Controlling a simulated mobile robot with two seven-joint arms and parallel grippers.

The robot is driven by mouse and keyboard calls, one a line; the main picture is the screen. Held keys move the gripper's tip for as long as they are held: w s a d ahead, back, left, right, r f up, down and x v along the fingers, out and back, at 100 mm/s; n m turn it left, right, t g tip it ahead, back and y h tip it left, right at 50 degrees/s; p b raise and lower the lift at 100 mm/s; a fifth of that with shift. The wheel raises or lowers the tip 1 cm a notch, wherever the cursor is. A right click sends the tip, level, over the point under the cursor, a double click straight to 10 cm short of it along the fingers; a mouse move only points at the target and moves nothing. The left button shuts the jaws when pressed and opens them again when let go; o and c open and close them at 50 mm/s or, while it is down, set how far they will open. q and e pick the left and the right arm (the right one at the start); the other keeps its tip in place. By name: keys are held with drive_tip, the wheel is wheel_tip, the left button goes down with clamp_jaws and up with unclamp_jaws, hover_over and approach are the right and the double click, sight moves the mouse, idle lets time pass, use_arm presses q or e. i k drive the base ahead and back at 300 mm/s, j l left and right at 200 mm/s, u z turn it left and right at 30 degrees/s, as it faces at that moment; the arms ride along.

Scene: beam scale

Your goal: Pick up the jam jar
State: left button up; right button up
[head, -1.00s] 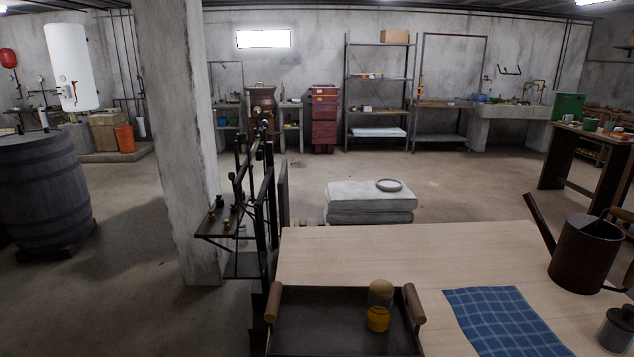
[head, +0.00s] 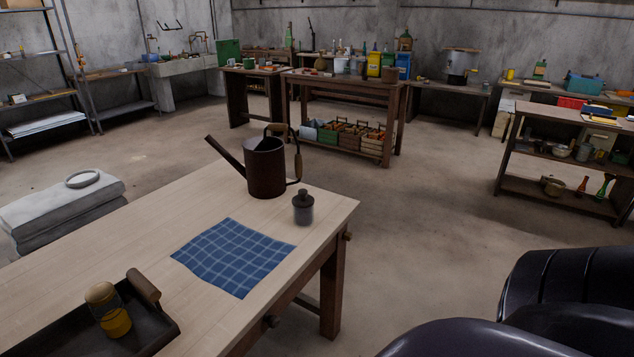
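A jar (head: 110,310) with a tan lid and yellow-orange contents stands upright in a dark tray (head: 150,336) at the lower left of the head view. I take it to be the jam jar, though I cannot read any label. The tray sits on the pale wooden table (head: 190,217) and has a wooden handle (head: 143,286) just beside the jar. Neither of my grippers is in view, and nothing is seen touching the jar.
A blue checked cloth (head: 234,256), a dark watering can (head: 265,168) and a small grey lidded jar (head: 303,208) are on the table. Dark glossy rounded shapes (head: 570,285) fill the lower right. Open floor (head: 425,220) lies right of the table. Workbenches line the back.

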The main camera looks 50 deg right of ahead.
sight(303, 218)
drive_tip(key=z, duration=1.5)
drive_tip(key=i+l, duration=0.15)
drive_tip(key=l, duration=0.15)
drive_tip(key=i+l, duration=0.15)
drive_tip(key=l, duration=0.2)
drive_tip(key=i+l, duration=0.15)
drive_tip(key=l, duration=0.15)
